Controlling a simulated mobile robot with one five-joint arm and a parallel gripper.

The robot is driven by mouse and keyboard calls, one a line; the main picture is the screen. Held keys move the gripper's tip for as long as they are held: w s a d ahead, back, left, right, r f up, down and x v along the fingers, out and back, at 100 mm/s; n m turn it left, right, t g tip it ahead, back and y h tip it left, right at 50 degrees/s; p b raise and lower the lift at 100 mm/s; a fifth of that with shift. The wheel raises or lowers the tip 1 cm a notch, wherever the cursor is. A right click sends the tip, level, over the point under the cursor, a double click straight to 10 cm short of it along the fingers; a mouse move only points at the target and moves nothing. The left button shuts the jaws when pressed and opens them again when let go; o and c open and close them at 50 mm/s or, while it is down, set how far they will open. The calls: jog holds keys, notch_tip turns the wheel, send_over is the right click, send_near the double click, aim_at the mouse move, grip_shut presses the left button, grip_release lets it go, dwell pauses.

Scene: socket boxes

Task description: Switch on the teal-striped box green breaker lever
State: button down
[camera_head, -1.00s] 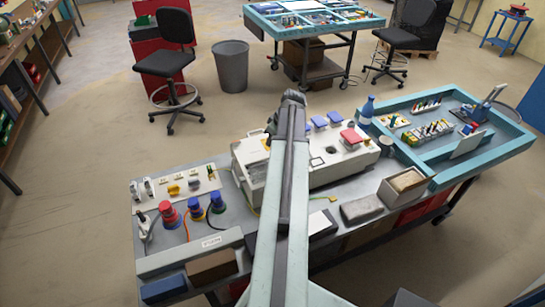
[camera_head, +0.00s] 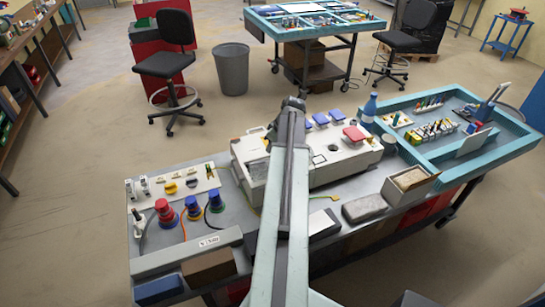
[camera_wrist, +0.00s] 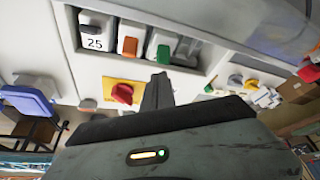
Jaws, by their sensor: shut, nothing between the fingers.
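In the wrist view a white box front (camera_wrist: 58,40) carries a row of breakers. The green breaker lever (camera_wrist: 163,53) sits right of an orange lever (camera_wrist: 130,46) and left of a grey one. I cannot make out a teal stripe. My gripper (camera_wrist: 157,90) is shut and empty; its dark fingers show just below the green lever, overlapping the panel, and I cannot tell whether they touch it. In the head view my arm's end (camera_head: 291,104) is over the large white box (camera_head: 345,165) and hides part of it.
A red knob on a yellow plate (camera_wrist: 123,93) lies left of the fingers. Another switch box (camera_head: 150,190) and several coloured plugs stand at the bench's left. A teal tray (camera_head: 420,155) is at the right. A small open box (camera_head: 408,183) sits before it.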

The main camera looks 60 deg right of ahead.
notch_tip(320, 180, down, 3)
jog(key=shift+r+b, duration=0.1)
jog(key=shift+b, duration=1)
jog(key=shift+s+a, duration=0.1)
jog(key=shift+a, duration=0.05)
jog(key=shift+s+a+f, duration=0.25)
jog(key=shift+s+a, duration=0.35)
jog(key=shift+s, duration=0.15)
jog(key=shift+s+a+r, duration=0.15)
jog(key=shift+s+r, duration=0.05)
jog(key=shift+s, duration=0.05)
jog(key=r+p, duration=0.4)
jog(key=w+d+r+p, duration=0.1)
jog(key=r+p, duration=0.1)
jog(key=shift+r, duration=0.2)
jog(key=shift+f, duration=0.15)
